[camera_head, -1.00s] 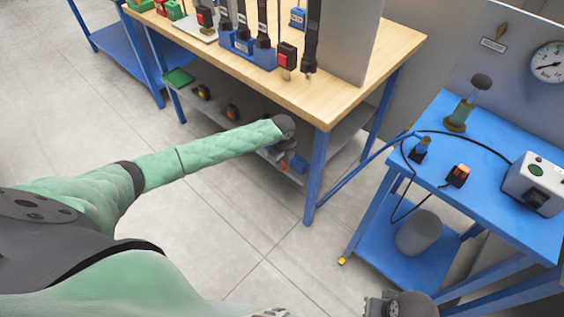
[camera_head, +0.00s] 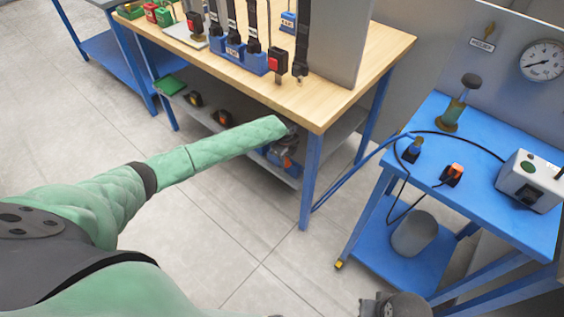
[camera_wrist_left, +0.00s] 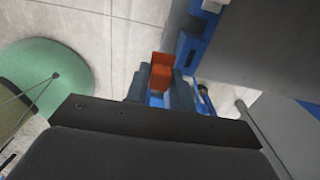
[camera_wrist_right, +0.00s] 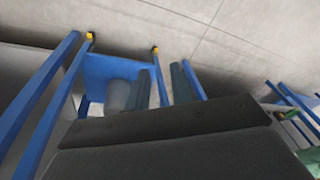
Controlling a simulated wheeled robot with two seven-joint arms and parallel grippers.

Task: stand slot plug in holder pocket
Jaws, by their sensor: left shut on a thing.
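My left gripper (camera_wrist_left: 160,88) is shut on an orange-red plug (camera_wrist_left: 161,70), seen between its fingers in the left wrist view. In the head view my left gripper (camera_head: 286,152) is low beside the workbench's lower shelf, mostly hidden by my forearm. A blue holder (camera_head: 238,55) with several black plugs stands on the workbench top, above the gripper. In the left wrist view a blue block with a dark opening (camera_wrist_left: 186,46) is beyond the plug, apart from it; I cannot tell whether it is the holder. My right gripper (camera_wrist_right: 162,90) is open and empty, pointing down near the blue cart.
The wooden workbench (camera_head: 345,88) carries a grey upright panel (camera_head: 338,45) right of the holder. A black-and-red plug (camera_head: 277,62) stands near its front edge. The blue cart (camera_head: 440,115) at right holds a cabled orange-and-black piece (camera_head: 453,173) and a white box (camera_head: 530,180). Floor between is clear.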

